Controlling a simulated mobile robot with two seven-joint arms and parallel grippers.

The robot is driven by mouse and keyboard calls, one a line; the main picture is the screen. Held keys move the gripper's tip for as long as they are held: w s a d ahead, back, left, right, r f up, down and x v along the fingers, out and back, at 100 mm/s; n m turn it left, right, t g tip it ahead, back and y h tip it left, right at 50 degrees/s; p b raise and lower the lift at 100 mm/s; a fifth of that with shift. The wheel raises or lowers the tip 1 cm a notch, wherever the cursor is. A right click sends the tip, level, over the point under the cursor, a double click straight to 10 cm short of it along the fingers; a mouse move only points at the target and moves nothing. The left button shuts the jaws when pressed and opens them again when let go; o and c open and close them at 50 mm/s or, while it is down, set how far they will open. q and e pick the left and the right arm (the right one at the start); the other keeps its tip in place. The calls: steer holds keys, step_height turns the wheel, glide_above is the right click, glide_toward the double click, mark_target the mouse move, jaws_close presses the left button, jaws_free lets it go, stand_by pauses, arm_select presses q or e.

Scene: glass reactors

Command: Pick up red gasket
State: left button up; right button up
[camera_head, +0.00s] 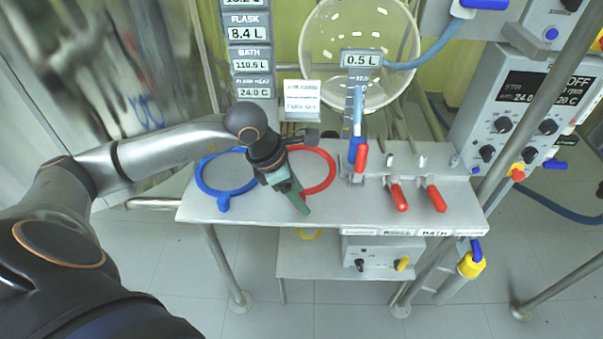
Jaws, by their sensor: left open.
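The red gasket (333,170) is a flat ring lying on the grey metal table (290,213), left of the red-handled valves. My left gripper (298,200) is over the left side of the red gasket, with its greenish fingers pointing down toward the front of the table. It hides the ring's left part and any tab there. The gripper is open; whether its fingers touch the ring cannot be told. My right gripper is not in view.
A blue gasket (204,186) lies just left of the gripper. Red-handled valves (398,198) stand on the table's right side. A large round glass vessel (345,40) is behind. A control box (520,110) stands at the right. A yellow ring (310,235) is on the lower shelf.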

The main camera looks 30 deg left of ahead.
arm_select(q)
jaws_close()
stand_by(0.5)
